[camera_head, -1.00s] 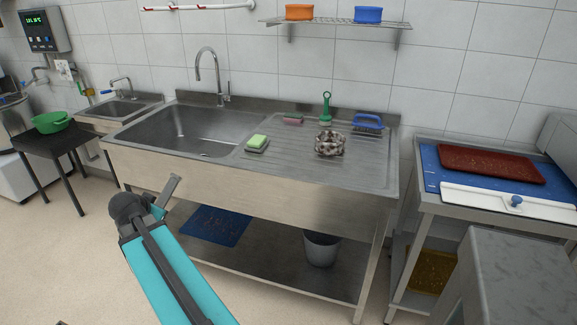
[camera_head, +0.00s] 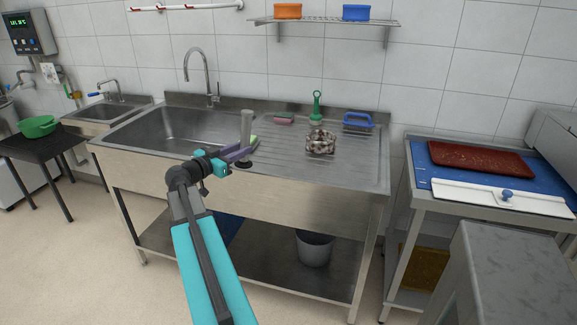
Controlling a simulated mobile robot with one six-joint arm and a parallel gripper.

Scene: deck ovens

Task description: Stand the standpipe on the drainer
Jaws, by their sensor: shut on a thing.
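The standpipe (camera_head: 246,127) is a grey metal tube, about upright, with a dark foot (camera_head: 243,164) at its lower end. My gripper (camera_head: 243,152) is shut on it near its lower part, at the front of the sink unit. The ridged steel drainer (camera_head: 345,164) lies right of the sink basin. The standpipe shows against the drainer's left end, beside the basin; I cannot tell whether its foot touches the steel. My gripper and the standpipe partly hide a green sponge (camera_head: 255,139).
The tap (camera_head: 211,75) rises behind the basin. The drainer's front right is clear.

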